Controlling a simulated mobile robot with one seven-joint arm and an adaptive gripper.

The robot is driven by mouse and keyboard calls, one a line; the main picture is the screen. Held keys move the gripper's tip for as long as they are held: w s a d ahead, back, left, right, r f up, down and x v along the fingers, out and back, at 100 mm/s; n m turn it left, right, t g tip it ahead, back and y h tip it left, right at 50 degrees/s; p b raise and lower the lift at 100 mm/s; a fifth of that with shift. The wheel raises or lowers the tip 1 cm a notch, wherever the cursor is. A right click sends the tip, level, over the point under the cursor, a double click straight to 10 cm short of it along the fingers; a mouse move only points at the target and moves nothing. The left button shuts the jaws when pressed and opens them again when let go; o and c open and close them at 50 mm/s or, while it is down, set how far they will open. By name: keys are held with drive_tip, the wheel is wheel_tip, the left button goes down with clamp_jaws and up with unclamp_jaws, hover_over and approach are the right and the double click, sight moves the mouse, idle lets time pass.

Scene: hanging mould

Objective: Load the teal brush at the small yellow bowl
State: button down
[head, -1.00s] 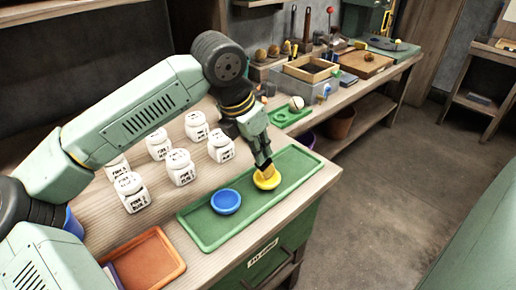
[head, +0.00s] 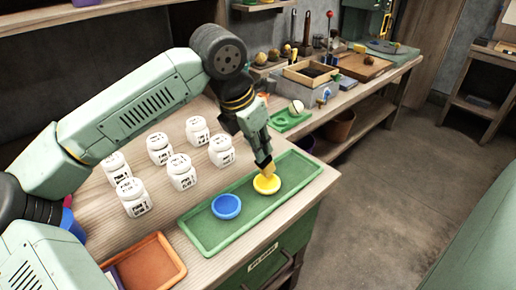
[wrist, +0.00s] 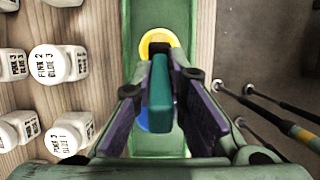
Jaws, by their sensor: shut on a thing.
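My gripper (head: 264,162) is shut on the teal brush (wrist: 160,80), which shows between its purple finger pads in the wrist view. In the head view the brush's pale yellow bristles (head: 269,174) point down at the small yellow bowl (head: 267,186). The bristle tips overlap the bowl; whether they touch its inside I cannot tell. In the wrist view the yellow bowl (wrist: 158,36) lies beyond the brush, partly hidden by it. The blue bowl (head: 226,206) sits beside the yellow one on the green tray (head: 203,236).
Several white labelled jars (head: 181,172) stand left of the tray. An orange tray (head: 152,262) lies at the front. A smaller green tray (head: 291,120) with a white ball and a wooden box (head: 312,72) are farther back. Floor is open to the right.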

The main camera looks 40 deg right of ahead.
sight(258, 134)
drive_tip(key=shift+r+p, duration=1.05)
drive_tip(key=shift+r, duration=1.2)
drive_tip(key=shift+f, duration=0.1)
